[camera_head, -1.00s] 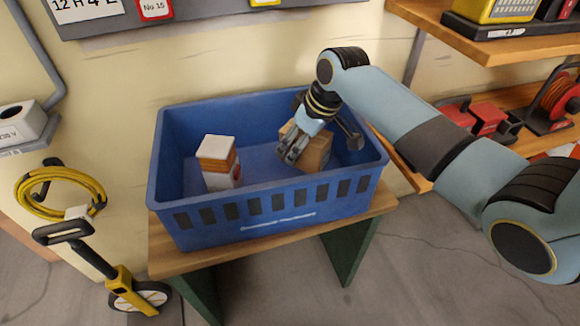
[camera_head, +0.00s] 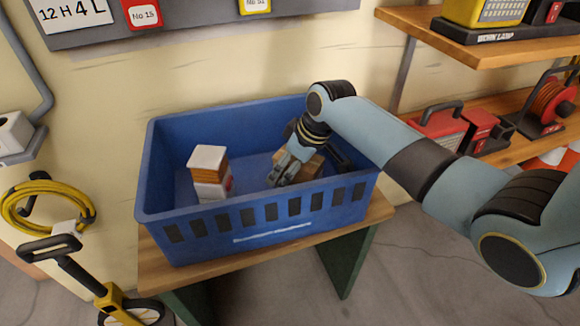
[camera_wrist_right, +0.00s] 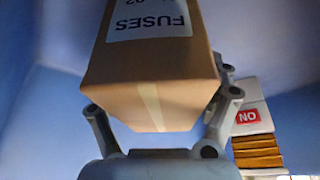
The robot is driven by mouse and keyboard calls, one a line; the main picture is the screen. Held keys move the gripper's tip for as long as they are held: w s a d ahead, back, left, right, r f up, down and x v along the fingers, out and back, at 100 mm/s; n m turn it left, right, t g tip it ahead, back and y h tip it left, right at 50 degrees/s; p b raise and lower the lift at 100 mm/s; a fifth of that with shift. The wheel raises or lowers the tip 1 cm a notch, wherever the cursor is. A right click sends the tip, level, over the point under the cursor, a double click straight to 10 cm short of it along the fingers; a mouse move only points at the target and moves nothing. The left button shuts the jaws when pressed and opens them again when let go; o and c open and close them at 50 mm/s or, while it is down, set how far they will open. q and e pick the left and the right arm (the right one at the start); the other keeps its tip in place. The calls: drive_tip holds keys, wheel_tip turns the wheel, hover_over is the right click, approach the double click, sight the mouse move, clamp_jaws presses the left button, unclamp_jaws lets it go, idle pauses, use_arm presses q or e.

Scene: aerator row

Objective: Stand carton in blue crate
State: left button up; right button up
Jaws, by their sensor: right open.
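The brown carton (camera_head: 313,164) is inside the blue crate (camera_head: 255,217), in its right half, partly hidden behind my right gripper (camera_head: 282,172). In the right wrist view the carton (camera_wrist_right: 155,75) shows a white label reading FUSES and lies between the spread fingers of my right gripper (camera_wrist_right: 160,112). The gripper is open, with one finger on each side of the carton. I cannot tell whether the fingers touch it. The carton's base is hidden, so its contact with the crate floor cannot be seen. My left gripper is not in view.
A white and orange block-like item (camera_head: 209,172) stands in the crate's left half, with a gap to the carton. The crate sits on a wooden bench (camera_head: 160,268). Shelves (camera_head: 480,45) with tools are at the right. A measuring wheel (camera_head: 105,300) stands at the left.

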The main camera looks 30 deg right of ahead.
drive_tip(key=p+v, duration=0.4)
drive_tip(key=v, duration=0.8)
drive_tip(key=shift+r, duration=0.1)
